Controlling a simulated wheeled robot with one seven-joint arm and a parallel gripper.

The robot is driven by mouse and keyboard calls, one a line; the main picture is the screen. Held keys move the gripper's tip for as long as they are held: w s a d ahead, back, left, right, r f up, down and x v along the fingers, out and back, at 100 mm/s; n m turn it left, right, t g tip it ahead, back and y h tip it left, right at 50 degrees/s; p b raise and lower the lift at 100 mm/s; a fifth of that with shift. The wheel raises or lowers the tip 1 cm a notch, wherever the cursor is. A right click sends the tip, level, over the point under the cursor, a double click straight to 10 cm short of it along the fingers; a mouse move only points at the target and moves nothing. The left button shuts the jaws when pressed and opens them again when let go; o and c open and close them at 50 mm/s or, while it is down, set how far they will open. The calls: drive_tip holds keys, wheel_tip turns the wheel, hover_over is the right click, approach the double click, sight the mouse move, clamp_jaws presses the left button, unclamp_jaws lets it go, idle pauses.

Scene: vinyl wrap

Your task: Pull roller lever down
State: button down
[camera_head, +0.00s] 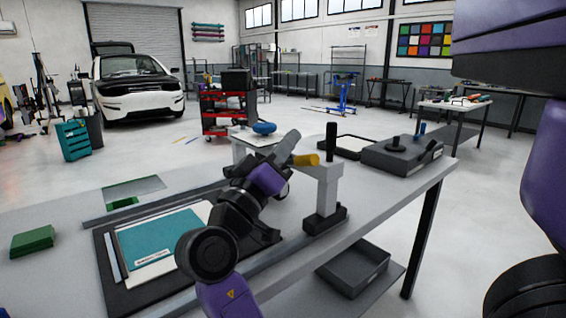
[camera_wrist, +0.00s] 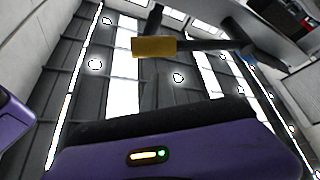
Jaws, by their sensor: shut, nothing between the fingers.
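The roller lever's yellow grip (camera_head: 305,160) shows by the top of a grey upright (camera_head: 327,188) at the right end of the press bed. In the wrist view the yellow grip (camera_wrist: 153,47) sits on the end of a dark bar, seen against the ceiling. A black vertical post (camera_head: 331,143) rises from the upright. My gripper (camera_head: 288,146) is at the left of the yellow grip, close to it in the picture. It is shut and empty. I cannot tell whether it touches the lever. My forearm hides part of the bed and the lever's base.
A teal sheet (camera_head: 165,243) lies on the dark bed at the left. A green block (camera_head: 32,241) lies on the table's left side. A grey box with a black knob (camera_head: 402,157) stands at the right. An open tray (camera_head: 354,269) is below the table.

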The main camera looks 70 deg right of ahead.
drive_tip(key=shift+s+a+f+m+g+b, duration=0.15)
drive_tip(key=shift+s+f+m+g+b, duration=0.25)
drive_tip(key=shift+b, duration=0.6)
drive_tip(key=shift+s+a+f+m+g+b, duration=0.2)
drive_tip(key=shift+f+m+b, duration=0.4)
drive_tip(key=shift+b, duration=0.4)
drive_tip(key=shift+s+a+f+m+g+b, duration=0.2)
drive_tip(key=shift+f+m+g+b, duration=0.25)
drive_tip(key=shift+b, duration=0.55)
drive_tip(key=shift+s+d+f, duration=0.1)
drive_tip(key=shift+f, duration=0.05)
